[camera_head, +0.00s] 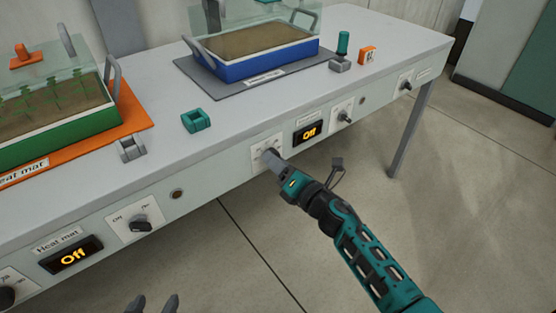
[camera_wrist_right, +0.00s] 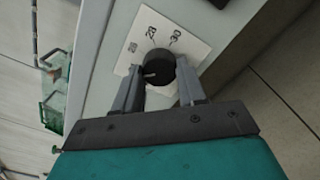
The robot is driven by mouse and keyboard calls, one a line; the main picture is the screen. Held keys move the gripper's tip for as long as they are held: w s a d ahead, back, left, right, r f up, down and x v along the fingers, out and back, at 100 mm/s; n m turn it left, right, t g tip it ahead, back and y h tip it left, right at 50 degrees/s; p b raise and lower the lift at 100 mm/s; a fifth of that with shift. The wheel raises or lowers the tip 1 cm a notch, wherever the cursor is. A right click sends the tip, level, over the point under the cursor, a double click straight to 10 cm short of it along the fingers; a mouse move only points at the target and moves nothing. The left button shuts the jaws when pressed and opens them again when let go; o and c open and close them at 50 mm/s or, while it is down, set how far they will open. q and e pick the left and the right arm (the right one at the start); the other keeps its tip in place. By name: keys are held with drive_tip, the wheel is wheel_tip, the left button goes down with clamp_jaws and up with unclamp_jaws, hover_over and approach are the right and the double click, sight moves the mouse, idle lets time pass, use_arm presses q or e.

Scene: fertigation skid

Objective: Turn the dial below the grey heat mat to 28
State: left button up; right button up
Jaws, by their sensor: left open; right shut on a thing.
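The grey heat mat (camera_head: 262,85) lies on the bench top under a blue tray (camera_head: 250,65). Below it, on the bench's front panel, is a white dial plate (camera_head: 262,140). My right gripper (camera_head: 272,154) is at this dial. In the right wrist view its fingers (camera_wrist_right: 160,95) are shut on the black knob (camera_wrist_right: 160,66), one on each side. The knob carries a pale mark toward its lower left. My left gripper (camera_head: 152,304) is open and empty at the bottom edge.
A display reading Off (camera_head: 308,131) and an on-off knob (camera_head: 344,116) sit right of the dial. The orange heat mat (camera_head: 135,118) with a green tray (camera_head: 60,137) has its own Off display (camera_head: 71,255) and knob (camera_head: 139,223). A teal block (camera_head: 196,121) lies near the bench edge.

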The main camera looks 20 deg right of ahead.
drive_tip(key=shift+r+m+p, duration=0.2)
drive_tip(key=shift+m+p, duration=2.85)
drive_tip(key=shift+m, duration=5.25)
drive_tip(key=o, duration=1.1)
drive_tip(key=shift+c, duration=0.2)
drive_tip(key=shift+s+f, duration=0.1)
